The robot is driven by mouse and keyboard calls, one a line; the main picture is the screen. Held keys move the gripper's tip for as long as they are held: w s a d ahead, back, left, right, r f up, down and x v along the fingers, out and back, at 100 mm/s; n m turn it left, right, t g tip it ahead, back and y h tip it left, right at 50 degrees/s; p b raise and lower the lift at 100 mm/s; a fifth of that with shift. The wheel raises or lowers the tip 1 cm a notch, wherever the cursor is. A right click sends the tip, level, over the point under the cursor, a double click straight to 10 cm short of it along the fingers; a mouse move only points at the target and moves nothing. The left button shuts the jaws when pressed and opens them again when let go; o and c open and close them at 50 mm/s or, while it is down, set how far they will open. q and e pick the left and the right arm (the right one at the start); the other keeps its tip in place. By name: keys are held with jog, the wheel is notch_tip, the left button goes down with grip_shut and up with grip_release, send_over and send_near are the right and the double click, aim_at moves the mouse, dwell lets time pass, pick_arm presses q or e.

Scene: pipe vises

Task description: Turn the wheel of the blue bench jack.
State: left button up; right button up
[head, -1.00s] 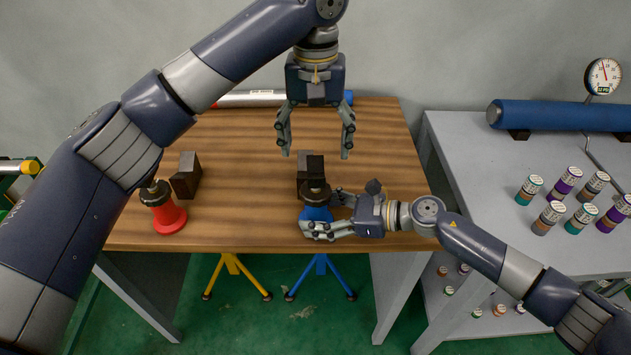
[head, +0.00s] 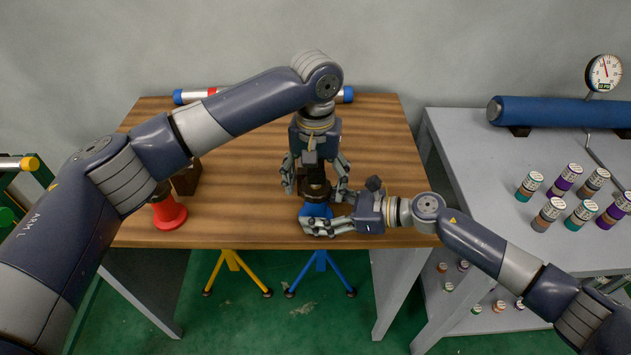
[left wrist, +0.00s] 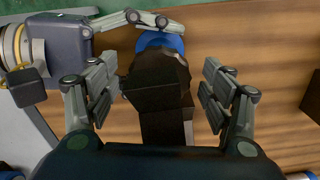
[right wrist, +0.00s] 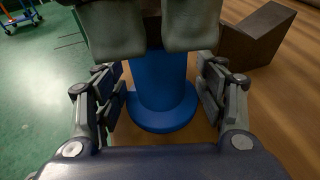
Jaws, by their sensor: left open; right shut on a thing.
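The blue bench jack (head: 314,211) stands near the front edge of the wooden table. Its dark wheel (head: 315,191) is near its top, partly covered by my left gripper. My left gripper (head: 316,188) points down over the jack, open, with a finger on each side of its top. In the left wrist view the dark top of the jack (left wrist: 155,88) lies between the open fingers, apart from them. My right gripper (head: 322,213) comes in from the right, shut on the jack's blue body, which shows between its fingers in the right wrist view (right wrist: 160,80).
A red jack (head: 169,215) stands left on the table (head: 240,215), partly behind my left arm. A dark block (right wrist: 252,35) is beside the blue jack. A pipe with blue ends (head: 187,96) lies at the back. A grey bench (head: 480,160) with several small cans is right.

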pick_arm(q)
jog(key=shift+f, duration=0.1)
jog(key=c, duration=1.1)
jog(key=shift+o, duration=0.2)
jog(key=shift+d+n, duration=0.1)
jog(key=shift+n, duration=2.1)
jog(key=o, duration=1.1)
jog(key=shift+c, duration=0.2)
notch_tip(320, 180, up, 12)
jog(key=shift+r, duration=0.1)
